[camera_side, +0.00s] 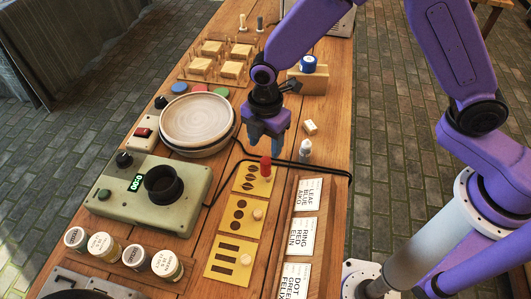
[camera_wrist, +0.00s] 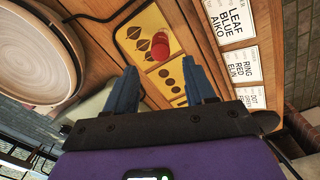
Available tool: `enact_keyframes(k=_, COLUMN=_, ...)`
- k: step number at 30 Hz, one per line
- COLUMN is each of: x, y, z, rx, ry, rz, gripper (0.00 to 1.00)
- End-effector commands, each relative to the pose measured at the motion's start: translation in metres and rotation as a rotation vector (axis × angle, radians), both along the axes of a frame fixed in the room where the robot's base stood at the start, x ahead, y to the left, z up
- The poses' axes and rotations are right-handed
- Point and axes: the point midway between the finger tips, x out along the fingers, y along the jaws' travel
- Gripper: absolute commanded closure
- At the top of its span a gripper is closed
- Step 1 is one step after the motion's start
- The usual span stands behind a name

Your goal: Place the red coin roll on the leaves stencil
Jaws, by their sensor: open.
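The leaves stencil (camera_side: 241,186), a yellow plate with dark leaf-shaped cutouts, lies on the wooden table and also shows in the wrist view (camera_wrist: 124,41). The red coin roll (camera_side: 265,166) stands upright at the right side of this stencil, seemingly on it. In the wrist view the red roll (camera_wrist: 160,47) appears beside the leaf cutouts. My gripper (camera_side: 268,141) is open and empty just above the roll, apart from it. In the wrist view its blue fingers (camera_wrist: 160,68) are spread, with the roll ahead between them. The roll's underside is hidden.
Stencils with round holes (camera_side: 237,216) and bars (camera_side: 227,259) lie nearer the camera. A tray of name cards (camera_side: 304,230) is to the right.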

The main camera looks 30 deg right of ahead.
Motion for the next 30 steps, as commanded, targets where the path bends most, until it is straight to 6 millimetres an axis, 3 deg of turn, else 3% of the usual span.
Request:
enact_keyframes(k=7, x=0.000, y=0.000, z=0.031, rx=0.000, ry=0.000, rz=0.000, gripper=0.45)
enact_keyframes(k=20, x=-0.004, y=-0.005, z=0.042, rx=0.000, ry=-0.001, rz=-0.021, gripper=0.45)
enact_keyframes(k=25, x=-0.028, y=-0.028, z=0.067, rx=0.008, ry=-0.005, rz=-0.128, gripper=0.45)
enact_keyframes(k=30, x=-0.069, y=-0.066, z=0.098, rx=0.014, ry=-0.007, rz=-0.291, gripper=0.45)
